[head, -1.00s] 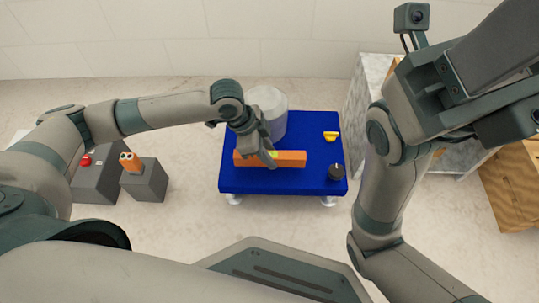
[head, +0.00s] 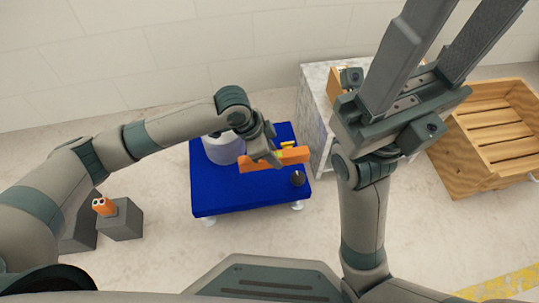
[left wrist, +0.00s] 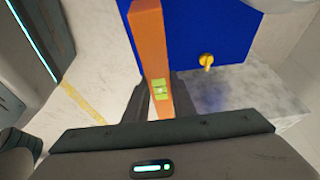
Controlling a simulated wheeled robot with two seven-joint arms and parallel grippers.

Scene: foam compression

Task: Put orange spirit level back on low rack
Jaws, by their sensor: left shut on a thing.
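My left gripper (head: 275,158) is shut on the orange spirit level (head: 259,164), near the middle of its length. The level is long and shows a yellow-green vial in the left wrist view (left wrist: 159,88), where it lies between the two fingers. In the head view it overlaps the right part of a low blue platform (head: 215,195), its right end passing the platform's edge, so it seems held above it. I cannot tell whether this platform is the low rack. My right gripper (head: 445,35) is open and empty, raised close to the head camera.
A marbled block (head: 317,100) stands behind right. A wooden crate (head: 475,150) is far right. Grey blocks (head: 121,222) stand left.

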